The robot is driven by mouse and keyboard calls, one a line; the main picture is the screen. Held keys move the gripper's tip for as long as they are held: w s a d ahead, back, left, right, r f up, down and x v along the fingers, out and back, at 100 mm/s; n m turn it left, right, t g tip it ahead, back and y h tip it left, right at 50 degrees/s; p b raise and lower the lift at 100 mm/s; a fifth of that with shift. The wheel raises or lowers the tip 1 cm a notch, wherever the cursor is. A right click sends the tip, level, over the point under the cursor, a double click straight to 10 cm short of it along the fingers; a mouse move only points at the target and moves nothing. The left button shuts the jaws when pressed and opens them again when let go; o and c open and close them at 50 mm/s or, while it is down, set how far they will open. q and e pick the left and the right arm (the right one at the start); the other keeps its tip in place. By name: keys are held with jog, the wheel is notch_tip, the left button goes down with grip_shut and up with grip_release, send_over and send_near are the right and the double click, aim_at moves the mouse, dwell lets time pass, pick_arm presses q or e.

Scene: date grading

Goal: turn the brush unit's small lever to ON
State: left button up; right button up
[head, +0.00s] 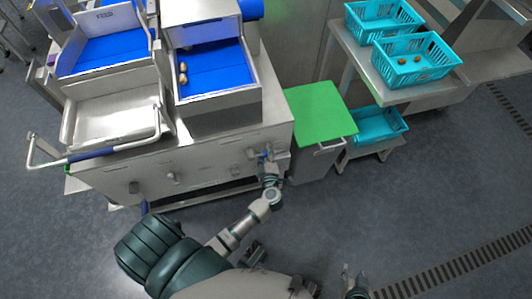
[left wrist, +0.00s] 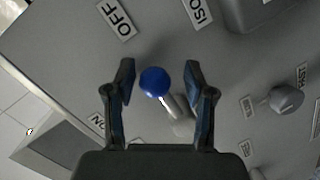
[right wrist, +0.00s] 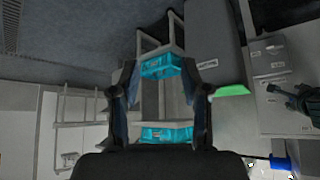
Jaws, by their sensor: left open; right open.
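The brush unit's small lever has a blue ball knob (left wrist: 155,82) on a pale shaft, and the knob leans toward the OFF label (left wrist: 117,17) in the left wrist view. The ON label (left wrist: 97,120) is at the lower left. My left gripper (head: 267,160) is open at the front panel of the machine (head: 215,165). Its fingers stand either side of the knob, with a visible gap on each side. In the head view the lever is mostly hidden by the gripper. My right gripper (head: 354,276) is open and empty over the floor, away from the panel.
A grey round knob (left wrist: 286,99) sits on the same panel, right of the lever in the left wrist view. A green-topped stand (head: 320,110) is right of the machine. Teal crates (head: 415,75) stand on a bench beyond. The floor in front is clear.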

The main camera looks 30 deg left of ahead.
pick_arm(q)
jog(key=shift+a, duration=0.15)
jog(key=shift+d, duration=0.25)
jog(key=shift+c, duration=0.2)
jog(key=shift+d+r, duration=0.2)
jog(key=shift+d, duration=0.25)
grip_shut()
jog(key=shift+a, duration=0.35)
pick_arm(e)
jog(key=shift+s+d, duration=0.15)
jog(key=shift+d, duration=0.25)
